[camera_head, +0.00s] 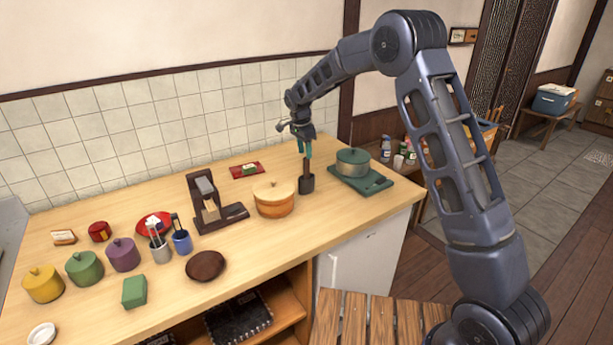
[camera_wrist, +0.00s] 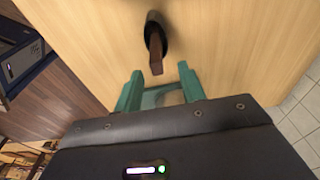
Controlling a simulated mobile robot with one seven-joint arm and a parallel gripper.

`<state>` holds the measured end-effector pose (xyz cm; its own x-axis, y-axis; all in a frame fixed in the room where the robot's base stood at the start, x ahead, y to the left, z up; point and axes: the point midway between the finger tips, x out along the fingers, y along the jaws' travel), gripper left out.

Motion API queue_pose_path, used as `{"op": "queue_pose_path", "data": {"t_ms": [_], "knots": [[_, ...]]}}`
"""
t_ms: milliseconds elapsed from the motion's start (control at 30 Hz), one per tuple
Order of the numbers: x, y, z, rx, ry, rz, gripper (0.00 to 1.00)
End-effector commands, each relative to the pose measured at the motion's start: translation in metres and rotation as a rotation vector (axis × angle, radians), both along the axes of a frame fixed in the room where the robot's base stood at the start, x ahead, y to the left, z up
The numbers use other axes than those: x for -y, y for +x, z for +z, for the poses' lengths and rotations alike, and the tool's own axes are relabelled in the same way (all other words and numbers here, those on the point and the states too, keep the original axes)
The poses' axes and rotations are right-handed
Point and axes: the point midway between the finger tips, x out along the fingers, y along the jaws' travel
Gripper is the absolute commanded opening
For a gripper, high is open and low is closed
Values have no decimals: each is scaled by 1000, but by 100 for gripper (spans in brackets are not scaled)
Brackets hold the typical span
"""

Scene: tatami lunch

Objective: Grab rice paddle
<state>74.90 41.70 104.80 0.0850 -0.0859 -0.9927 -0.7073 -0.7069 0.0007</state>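A brown wooden handle (camera_head: 307,166), seemingly the rice paddle, stands upright in a small dark cup (camera_head: 306,184) on the counter. Its lower end is hidden in the cup. In the wrist view the handle (camera_wrist: 156,62) rises from the dark cup (camera_wrist: 152,32) toward the camera. My gripper (camera_head: 304,149) is above the cup, with its green fingers pointing down. In the wrist view my gripper (camera_wrist: 160,78) is open, its two fingers apart. The handle's top lies near the gap between the fingertips, with no finger visibly touching it.
A lidded wooden tub (camera_head: 274,200) stands close left of the cup. A green pot (camera_head: 353,161) on a green board (camera_head: 374,184) stands close right. A dark wooden slicer-like stand (camera_head: 222,220) is farther left. The counter's front (camera_head: 345,235) is clear.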

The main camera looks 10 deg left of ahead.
Motion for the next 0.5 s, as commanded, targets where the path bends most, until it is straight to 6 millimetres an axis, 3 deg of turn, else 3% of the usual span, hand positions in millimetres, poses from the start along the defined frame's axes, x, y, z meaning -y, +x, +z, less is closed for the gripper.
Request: {"op": "queue_pose_path", "data": {"t_ms": [500], "knots": [[7,0,-51,-1,0,-1,40]]}}
